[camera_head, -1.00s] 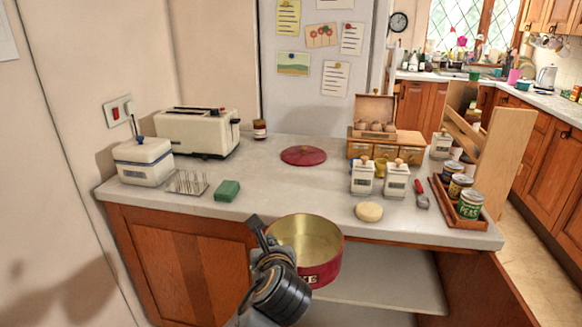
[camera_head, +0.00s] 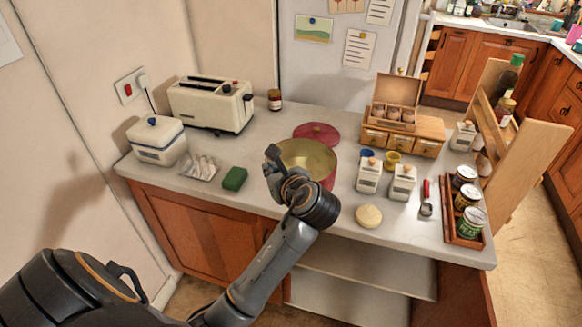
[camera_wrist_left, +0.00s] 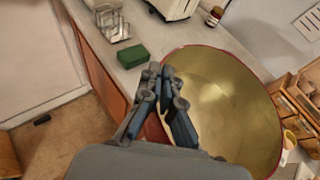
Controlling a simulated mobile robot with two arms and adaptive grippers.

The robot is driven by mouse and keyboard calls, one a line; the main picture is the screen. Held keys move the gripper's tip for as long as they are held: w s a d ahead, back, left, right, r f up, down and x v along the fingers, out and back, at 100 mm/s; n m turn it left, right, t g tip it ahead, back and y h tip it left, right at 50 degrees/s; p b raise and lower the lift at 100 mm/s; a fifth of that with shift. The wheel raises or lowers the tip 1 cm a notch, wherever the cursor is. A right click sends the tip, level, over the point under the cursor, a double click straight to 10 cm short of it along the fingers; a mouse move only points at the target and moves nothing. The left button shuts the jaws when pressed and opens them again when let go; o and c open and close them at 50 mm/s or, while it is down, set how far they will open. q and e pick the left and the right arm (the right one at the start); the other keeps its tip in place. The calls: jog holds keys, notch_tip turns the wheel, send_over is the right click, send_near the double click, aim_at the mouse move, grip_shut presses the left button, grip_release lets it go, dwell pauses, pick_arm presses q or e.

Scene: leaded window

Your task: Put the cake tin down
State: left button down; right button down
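The cake tin (camera_head: 308,153) is round and open, dark red outside and pale gold inside. In the head view it is over the counter, in front of the flat red lid (camera_head: 318,130). My left gripper (camera_head: 273,160) is shut on the tin's near-left rim. In the left wrist view the fingers (camera_wrist_left: 161,76) pinch the rim, and the tin's inside (camera_wrist_left: 225,105) is empty. My arm hides part of the tin's base, so I cannot tell whether it touches the counter. My right gripper is not in view.
On the counter (camera_head: 262,200), a green sponge (camera_head: 234,178) and toast rack (camera_head: 200,167) lie left of the tin. Two white canisters (camera_head: 369,175) (camera_head: 402,183) and a pale round item (camera_head: 368,216) are on its right. A toaster (camera_head: 211,104) stands behind left.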

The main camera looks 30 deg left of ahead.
pick_arm(q)
jog(key=w+a, duration=0.1)
jog(key=w+a+f, duration=0.1)
jog(key=w, duration=0.1)
jog(key=w+a+f+p, duration=0.1)
jog(key=a, duration=0.1)
jog(key=shift+w+f, duration=0.15)
jog(key=shift+w, duration=0.15)
jog(key=w+a+f, duration=0.1)
jog(key=f, duration=0.2)
jog(key=w+a+f+p, duration=0.1)
jog(key=w+f, duration=0.1)
jog(key=f, duration=0.1)
jog(key=w+a+f, duration=0.1)
jog(key=w+f, duration=0.1)
jog(key=f, duration=0.1)
jog(key=shift+w+a+f, duration=0.2)
jog(key=shift+f, duration=0.2)
jog(key=shift+f, duration=0.15)
jog(key=c, duration=1.5)
grip_release()
jog(key=shift+s, duration=0.1)
